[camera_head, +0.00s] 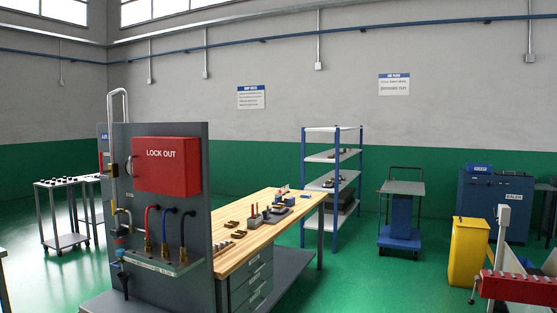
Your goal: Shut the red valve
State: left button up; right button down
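A grey panel stand (207,230) stands at the left with a red LOCK OUT box (168,178) on its face. Below the box, a red hose (149,228) and a blue hose (167,226) rise from brass fittings on a small shelf (165,266). Neither of my grippers is in view.
A wooden workbench (290,215) with small tools runs behind the panel. A shelf rack (304,195), a cart (402,187), a yellow bin (468,252) and a red bar on equipment (520,288) stand rightward. Green floor (385,285) is clear in the middle foreground.

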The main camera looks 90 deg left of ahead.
aim_at(102, 172)
jog(key=k+j+u, duration=0.1)
jog(key=u, duration=0.35)
jog(key=j+u, duration=0.25)
jog(key=u, duration=0.15)
jog(key=j+u, duration=0.25)
jog(key=u, duration=0.2)
jog(key=j+u, duration=0.2)
jog(key=u, duration=0.25)
jog(key=j+u, duration=0.25)
jog(key=u, duration=0.15)
jog(key=j+u, duration=0.15)
jog(key=u, duration=0.3)
jog(key=i+j+u, duration=0.15)
jog(key=u, duration=0.3)
jog(key=i+j+u, duration=0.6)
jog(key=i+u, duration=0.65)
jog(key=i+j+z, duration=0.2)
jog(key=i+z, duration=0.2)
jog(key=i, duration=0.35)
jog(key=i+j+z, duration=0.45)
jog(key=i, duration=0.25)
jog(key=i+j+z, duration=0.4)
jog(key=i+j, duration=0.25)
